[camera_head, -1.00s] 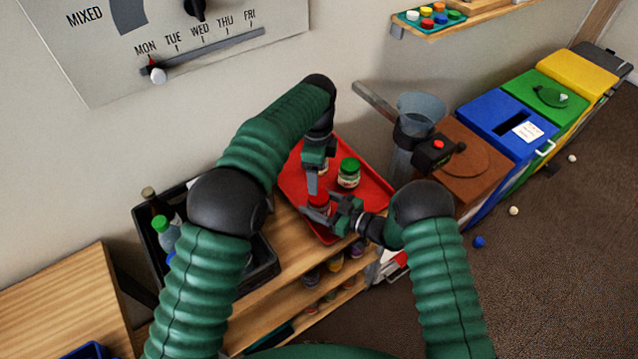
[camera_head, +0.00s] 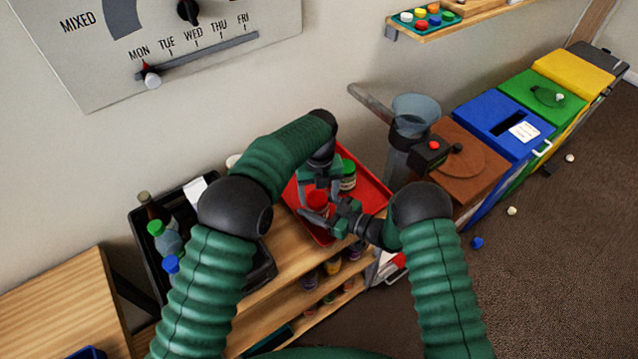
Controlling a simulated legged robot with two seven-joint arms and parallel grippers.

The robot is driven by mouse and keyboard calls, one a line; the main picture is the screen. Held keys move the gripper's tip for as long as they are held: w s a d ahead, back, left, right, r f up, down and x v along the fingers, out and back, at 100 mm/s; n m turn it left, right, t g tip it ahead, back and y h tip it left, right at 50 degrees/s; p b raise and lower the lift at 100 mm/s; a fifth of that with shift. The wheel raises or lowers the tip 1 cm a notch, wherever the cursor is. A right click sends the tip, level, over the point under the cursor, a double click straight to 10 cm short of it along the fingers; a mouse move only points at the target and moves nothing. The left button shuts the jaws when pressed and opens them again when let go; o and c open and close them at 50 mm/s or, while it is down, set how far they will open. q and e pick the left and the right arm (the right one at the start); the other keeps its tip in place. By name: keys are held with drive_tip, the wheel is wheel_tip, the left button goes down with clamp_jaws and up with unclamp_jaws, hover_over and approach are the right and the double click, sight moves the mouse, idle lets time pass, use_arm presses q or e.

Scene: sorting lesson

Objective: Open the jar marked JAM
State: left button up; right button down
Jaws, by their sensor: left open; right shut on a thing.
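A jar with a red lid (camera_head: 317,198) stands at the front of the red tray (camera_head: 374,193). My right gripper (camera_head: 318,214) comes from the right and is shut on this jar. My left gripper (camera_head: 319,186) is open, just above the red lid; whether its fingers touch the lid I cannot tell. A second jar with a green lid (camera_head: 348,177) stands behind on the tray, partly hidden by my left gripper. No jar label can be read, so I cannot tell which one says JAM.
The tray lies on a wooden shelf unit (camera_head: 290,248) with jars on lower shelves. A black crate (camera_head: 262,272) with bottles stands to the left. A grey funnel-topped device (camera_head: 415,108) and a brown bin (camera_head: 470,160) stand to the right. The tray's right side is clear.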

use_arm(q)
drive_tip(key=shift+f, duration=0.3)
drive_tip(key=c, duration=1.5)
drive_tip(key=n, duration=0.4)
drive_tip(key=shift+d+r, duration=0.1)
drive_tip(key=n, duration=0.6)
drive_tip(key=shift+w, duration=0.1)
drive_tip(key=n, duration=1.3)
drive_tip(key=shift+r, duration=0.1)
drive_tip(key=n, duration=0.6)
drive_tip(key=shift+n, duration=0.3)
drive_tip(key=n, duration=1.7)
drive_tip(key=shift+s, duration=0.2)
